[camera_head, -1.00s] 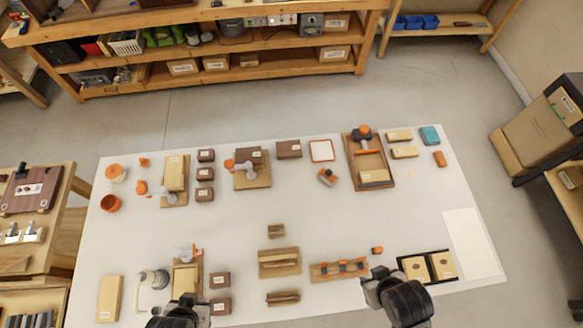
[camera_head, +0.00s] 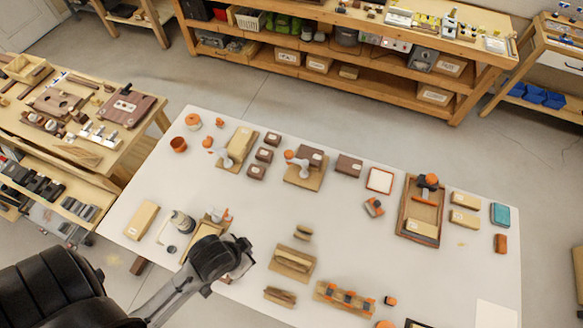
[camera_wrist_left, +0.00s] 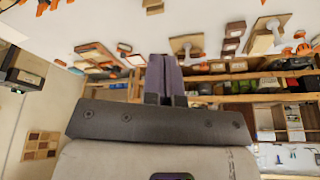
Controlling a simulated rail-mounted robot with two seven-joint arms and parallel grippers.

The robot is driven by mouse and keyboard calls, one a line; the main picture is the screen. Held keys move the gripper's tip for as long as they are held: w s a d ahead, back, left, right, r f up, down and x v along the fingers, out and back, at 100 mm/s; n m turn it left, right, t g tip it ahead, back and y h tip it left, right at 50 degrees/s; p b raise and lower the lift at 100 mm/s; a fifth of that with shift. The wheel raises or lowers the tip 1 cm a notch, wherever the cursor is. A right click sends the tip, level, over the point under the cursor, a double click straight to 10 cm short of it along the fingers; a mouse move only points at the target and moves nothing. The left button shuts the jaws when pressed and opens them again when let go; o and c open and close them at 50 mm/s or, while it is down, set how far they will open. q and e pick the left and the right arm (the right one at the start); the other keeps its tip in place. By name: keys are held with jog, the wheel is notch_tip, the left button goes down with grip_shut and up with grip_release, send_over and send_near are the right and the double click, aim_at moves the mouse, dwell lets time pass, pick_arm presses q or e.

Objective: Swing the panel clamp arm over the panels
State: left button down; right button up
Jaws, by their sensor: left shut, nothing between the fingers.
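Three clamp stations with pale swing arms and orange parts stand on the white table (camera_head: 350,235); I cannot tell which is the panel clamp. One (camera_head: 236,148) holds a tan board at the back left, with its pale arm at the left side. One (camera_head: 304,166) holds a dark brown block, its arm at the block's left. The near-left one (camera_head: 204,228) is partly hidden behind my left arm. My left gripper (camera_wrist_left: 164,62) is shut and empty in the left wrist view, apart from the objects there. Its fingertips are not visible in the head view. My right gripper is out of view.
Several dark blocks (camera_head: 264,154) stand between the back stations. A tan block (camera_head: 142,220) lies at the table's left. A wooden tray (camera_head: 402,220) with a black-and-orange tool stands at the right. The table's middle is mostly clear.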

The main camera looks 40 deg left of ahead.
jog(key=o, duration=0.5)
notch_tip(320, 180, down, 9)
jog(key=b, duration=0.8)
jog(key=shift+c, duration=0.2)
pick_arm(q)
jog(key=w+f+n+t+h+b, duration=0.4)
jog(key=w+f+n+t+b, duration=0.4)
jog(key=w+f, duration=1)
pick_arm(e)
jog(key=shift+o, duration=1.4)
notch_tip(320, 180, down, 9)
jog(key=b, duration=0.1)
pick_arm(q)
jog(key=w+a+f+n+t+y+b, duration=0.5)
jog(key=w+a+f+n+y+b, duration=0.3)
jog(key=n, duration=0.7)
jog(key=a+f+y+b, duration=0.2)
jog(key=a+b, duration=0.2)
jog(key=shift+w+a+f, duration=0.4)
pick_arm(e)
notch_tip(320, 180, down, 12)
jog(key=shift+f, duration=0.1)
